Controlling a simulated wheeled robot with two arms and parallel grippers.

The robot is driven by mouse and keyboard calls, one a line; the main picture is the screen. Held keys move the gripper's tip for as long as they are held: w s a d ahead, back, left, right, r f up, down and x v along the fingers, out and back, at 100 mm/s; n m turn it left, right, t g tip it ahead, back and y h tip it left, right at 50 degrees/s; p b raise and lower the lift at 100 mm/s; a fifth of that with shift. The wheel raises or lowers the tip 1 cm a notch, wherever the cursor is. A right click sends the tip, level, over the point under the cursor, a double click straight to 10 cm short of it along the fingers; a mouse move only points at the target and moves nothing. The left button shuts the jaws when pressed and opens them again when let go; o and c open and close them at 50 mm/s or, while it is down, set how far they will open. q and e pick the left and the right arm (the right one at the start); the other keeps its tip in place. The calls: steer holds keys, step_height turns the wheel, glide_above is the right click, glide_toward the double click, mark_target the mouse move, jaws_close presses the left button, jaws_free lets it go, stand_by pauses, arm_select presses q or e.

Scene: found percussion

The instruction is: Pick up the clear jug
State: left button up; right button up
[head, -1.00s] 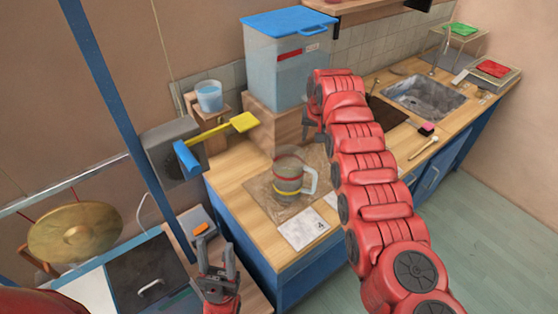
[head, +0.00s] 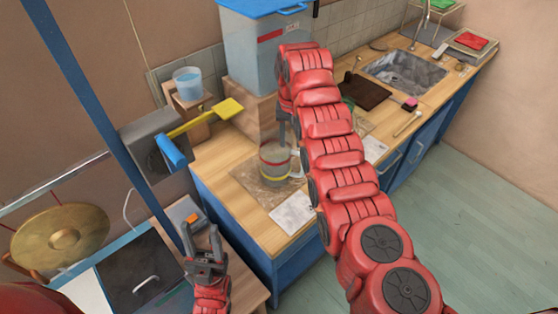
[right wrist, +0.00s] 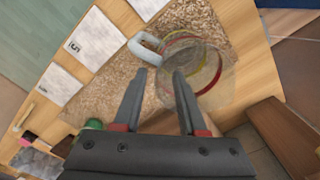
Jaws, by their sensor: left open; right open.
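The clear jug (head: 273,166) stands upright on a brown mat (head: 251,186) on the wooden counter. It has a red band and a yellow band, and its pale handle is on its right side in the head view. In the right wrist view the jug (right wrist: 208,88) is seen from above, its handle (right wrist: 144,48) pointing left. My right gripper (right wrist: 159,74) is open and empty, pointing down above the jug's handle side; contact cannot be told. Its arm hides part of the counter in the head view. My left gripper (head: 203,240) is open and empty, low at the left, away from the jug.
A large blue-lidded tank (head: 262,50) on a wooden block is behind the jug. A yellow paddle (head: 228,109) sticks out to its left. A white card (head: 293,212) lies in front of the mat. A sink (head: 404,73) is at the back right, a brass gong (head: 58,237) at left.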

mark_target(291, 149)
step_height(291, 149, down, 4)
steer(key=shift+r+p, duration=0.1)
steer(key=shift+p, duration=0.8)
step_height(291, 149, down, 4)
steer(key=shift+s+d+f+p, duration=0.1)
steer(key=shift+d+p, duration=0.05)
steer(key=shift+p, duration=0.9)
steer(key=shift+f, duration=0.2)
jaws_close()
steer(key=shift+d, duration=0.1)
